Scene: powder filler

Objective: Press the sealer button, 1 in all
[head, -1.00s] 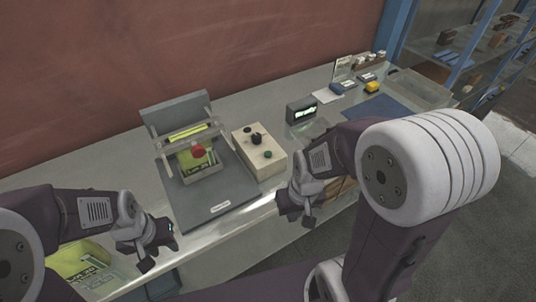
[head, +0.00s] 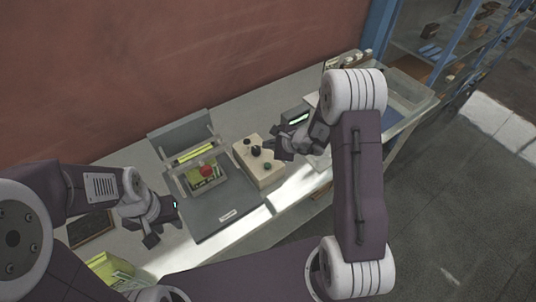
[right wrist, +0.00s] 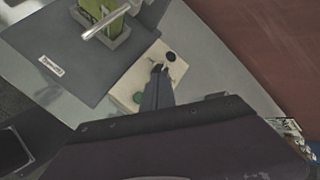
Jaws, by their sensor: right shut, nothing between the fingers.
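The grey sealer (head: 180,137) stands on the bench with a metal bar and a red knob (head: 206,171) over a yellow-green packet. To its right is a beige control box (head: 262,176) with black knobs (head: 255,150) and a green button (head: 267,167). My right gripper (head: 270,148) is shut and empty, above and beside the box's right side. In the right wrist view its fingertips (right wrist: 158,70) overlap the box's top, near a black knob (right wrist: 171,56); contact cannot be told. The green button (right wrist: 138,97) shows beside the fingers. My left gripper (head: 165,228) hangs at the bench's front, left of the sealer; its jaws are unclear.
A small device with a lit display (head: 298,118) stands behind my right gripper. A clear tray (head: 410,88) is at the bench's far right end. Blue shelving (head: 455,50) stands at the back right.

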